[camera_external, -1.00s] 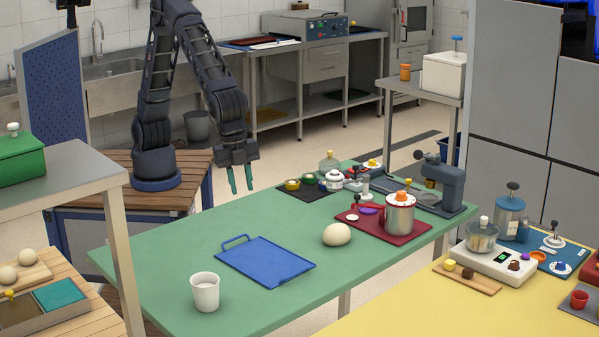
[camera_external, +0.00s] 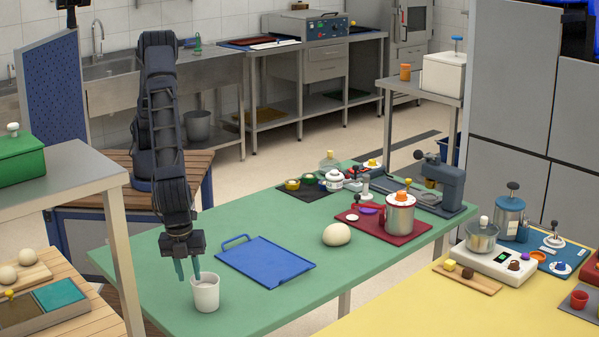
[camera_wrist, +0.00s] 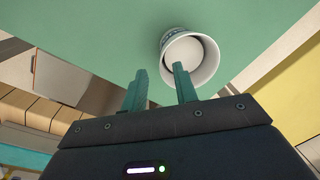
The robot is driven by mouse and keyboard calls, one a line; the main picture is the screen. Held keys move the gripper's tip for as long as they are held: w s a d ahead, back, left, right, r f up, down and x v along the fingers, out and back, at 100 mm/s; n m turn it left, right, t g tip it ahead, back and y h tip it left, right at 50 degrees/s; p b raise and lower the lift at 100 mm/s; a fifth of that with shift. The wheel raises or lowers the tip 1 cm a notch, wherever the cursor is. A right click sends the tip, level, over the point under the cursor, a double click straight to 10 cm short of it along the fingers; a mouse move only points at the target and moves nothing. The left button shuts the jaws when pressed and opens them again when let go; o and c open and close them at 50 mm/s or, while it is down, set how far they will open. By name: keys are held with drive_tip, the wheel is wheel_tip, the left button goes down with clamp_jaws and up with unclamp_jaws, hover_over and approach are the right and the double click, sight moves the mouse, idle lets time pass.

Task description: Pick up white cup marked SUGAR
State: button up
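A white cup (camera_external: 206,293) stands upright near the front left of the green table (camera_external: 255,318). No marking on it can be read in the external view. In the wrist view the cup (camera_wrist: 202,62) shows its open rim and pale inside, with a bluish pattern on its outer wall. My gripper (camera_external: 188,270) points down just behind and left of the cup, its green fingers near rim height. In the wrist view the fingers of my gripper (camera_wrist: 159,84) are apart with nothing between them. The cup lies ahead of the right finger, and I cannot tell whether they touch.
A blue tray (camera_external: 265,262) lies right of and behind the cup. A pale dough ball (camera_external: 336,234) and a red mat (camera_external: 420,231) with a metal pot (camera_external: 400,214) sit farther right. A grey side table (camera_external: 75,178) stands at the left.

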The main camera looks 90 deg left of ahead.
sight(194, 294)
drive_tip(key=f, duration=0.5)
drive_tip(key=w+f, duration=0.1)
drive_tip(key=f, duration=0.1)
drive_tip(key=shift+f, duration=0.15)
clamp_jaws()
